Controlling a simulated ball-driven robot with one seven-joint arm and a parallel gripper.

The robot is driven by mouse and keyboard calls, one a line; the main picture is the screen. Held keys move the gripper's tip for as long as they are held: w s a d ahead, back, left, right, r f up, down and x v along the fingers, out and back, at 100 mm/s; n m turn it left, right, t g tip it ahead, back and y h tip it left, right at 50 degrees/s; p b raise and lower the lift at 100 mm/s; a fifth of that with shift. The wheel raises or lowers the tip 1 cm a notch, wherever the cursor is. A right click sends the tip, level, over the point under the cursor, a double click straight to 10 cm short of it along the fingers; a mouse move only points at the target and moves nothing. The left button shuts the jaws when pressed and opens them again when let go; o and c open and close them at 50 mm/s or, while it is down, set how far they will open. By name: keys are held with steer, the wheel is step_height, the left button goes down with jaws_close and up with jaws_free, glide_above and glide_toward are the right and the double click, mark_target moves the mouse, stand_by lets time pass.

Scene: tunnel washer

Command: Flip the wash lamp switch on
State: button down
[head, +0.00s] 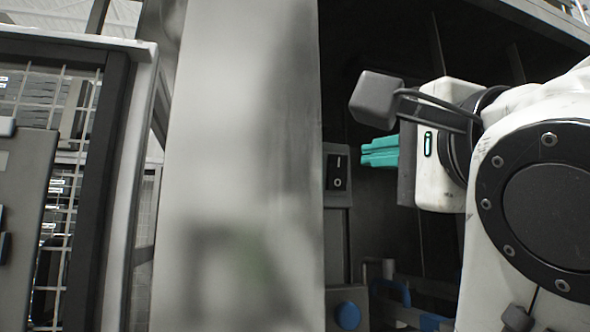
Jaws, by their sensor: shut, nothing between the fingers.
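A dark rocker switch (337,171) with white "I" and "O" marks sits on a narrow grey panel left of my arm in the head view. The "I" is at the top and the "O" at the bottom. I cannot tell which side of the rocker is pressed. My gripper (363,154) has teal fingers and points left toward the switch. The fingers are shut and empty. Their tips are level with the upper part of the switch and appear a little to its right. Whether they touch it cannot be told.
A large pale panel (240,150) stands just left of the switch. A blue round button (347,315) is below the switch. Blue handle-like parts (392,290) sit lower right. A wire-mesh frame (60,180) is at far left. Dark space lies behind my gripper.

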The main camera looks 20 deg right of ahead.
mark_target(339, 159)
steer(key=p+x, duration=0.2)
steer(key=x, duration=0.4)
steer(key=shift+w+d+r, duration=0.1)
steer(key=shift+w+r, duration=0.1)
steer(key=shift+w+p, duration=0.45)
steer(key=shift+w, duration=0.2)
